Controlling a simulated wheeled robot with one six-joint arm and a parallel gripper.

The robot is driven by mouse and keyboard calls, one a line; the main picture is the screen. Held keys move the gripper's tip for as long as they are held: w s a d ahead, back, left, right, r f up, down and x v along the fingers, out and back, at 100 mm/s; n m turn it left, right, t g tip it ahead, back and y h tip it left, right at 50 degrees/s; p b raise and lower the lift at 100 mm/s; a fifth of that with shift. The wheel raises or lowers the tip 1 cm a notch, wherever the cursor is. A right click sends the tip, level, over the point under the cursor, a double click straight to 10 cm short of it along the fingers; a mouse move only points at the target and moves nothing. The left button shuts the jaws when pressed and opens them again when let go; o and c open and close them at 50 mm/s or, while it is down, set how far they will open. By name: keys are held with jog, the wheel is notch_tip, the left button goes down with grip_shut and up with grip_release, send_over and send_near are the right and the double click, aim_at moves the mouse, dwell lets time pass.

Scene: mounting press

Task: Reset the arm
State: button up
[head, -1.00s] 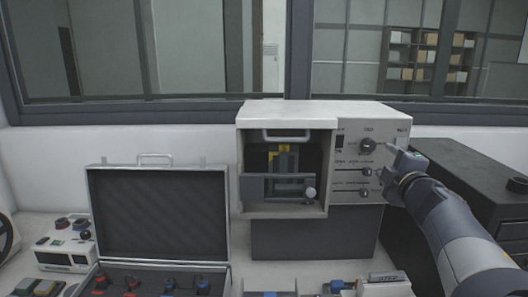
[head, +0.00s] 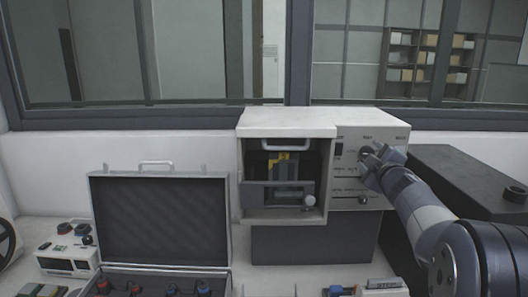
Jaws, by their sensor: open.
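The mounting press (head: 285,118) is a white box on a dark base. Its front opening shows a dark chamber with a yellow mark, a grey bar across it and a round knob at lower right. Its control panel (head: 350,185) has a switch, a dial and sliders. My gripper (head: 370,158) is open in front of the panel's upper part, at the dial. It hides most of the dial and part of the sliders. I cannot tell whether the fingers touch the dial. My arm reaches in from the lower right.
An open case (head: 160,222) stands left of the press, with several red and blue-tipped items in it. A white device with knobs (head: 68,260) is at the far left. A dark cabinet (head: 460,180) stands at the right. Small items (head: 368,288) lie at the front edge.

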jog(key=shift+s+d+m+p, duration=0.1)
jog(key=shift+s+m+p, duration=0.3)
jog(key=shift+m, duration=1.75)
jog(key=shift+s+a+m+p, duration=0.2)
jog(key=shift+m+p, duration=0.45)
jog(key=shift+m, duration=1.45)
jog(key=shift+s+d+m+p, duration=0.2)
jog(key=shift+s+m+p, duration=0.25)
jog(key=shift+m, duration=1.7)
jog(key=shift+w, duration=0.1)
